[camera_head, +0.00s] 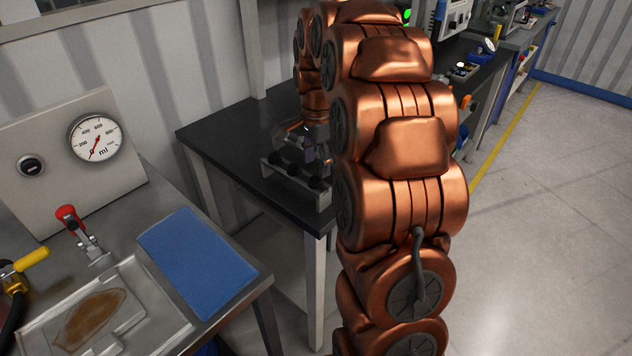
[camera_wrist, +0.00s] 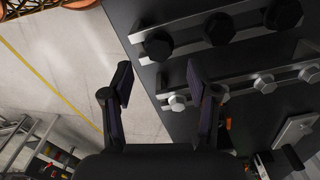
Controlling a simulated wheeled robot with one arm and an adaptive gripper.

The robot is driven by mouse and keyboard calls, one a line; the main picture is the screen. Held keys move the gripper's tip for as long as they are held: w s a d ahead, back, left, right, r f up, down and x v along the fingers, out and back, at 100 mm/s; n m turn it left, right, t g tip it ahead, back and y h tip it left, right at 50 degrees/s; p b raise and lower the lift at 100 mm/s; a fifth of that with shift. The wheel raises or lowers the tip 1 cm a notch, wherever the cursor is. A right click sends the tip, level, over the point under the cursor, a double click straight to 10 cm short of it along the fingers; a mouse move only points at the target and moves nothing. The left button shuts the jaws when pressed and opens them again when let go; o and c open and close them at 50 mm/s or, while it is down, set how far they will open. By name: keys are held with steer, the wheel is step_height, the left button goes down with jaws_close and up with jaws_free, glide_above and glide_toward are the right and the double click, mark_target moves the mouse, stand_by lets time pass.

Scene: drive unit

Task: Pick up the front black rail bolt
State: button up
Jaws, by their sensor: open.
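Black rail bolts stand on a metal rail. In the wrist view the front black bolt (camera_wrist: 158,45) sits at the rail end nearest the table edge. A middle black bolt (camera_wrist: 219,28) and a further black bolt (camera_wrist: 284,13) stand to its right. In the head view the front black bolt (camera_head: 318,183) is at the near end of the rail (camera_head: 290,182). My gripper (camera_wrist: 158,80) is open and empty, its fingers apart, with the front bolt beyond the fingertips. In the head view it shows small above the rail, partly hidden by my arm.
A second rail carries several silver bolts, one silver bolt (camera_wrist: 178,101) close to my right finger. The dark table (camera_head: 225,130) has clear surface left of the rails. A workbench with a blue mat (camera_head: 197,260) and a gauge (camera_head: 95,138) stands at the left.

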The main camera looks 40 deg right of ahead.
mark_target(315, 179)
steer(key=shift+a+f+p, duration=0.2)
steer(key=shift+f+p, duration=0.55)
steer(key=shift+f, duration=1.4)
jaws_close()
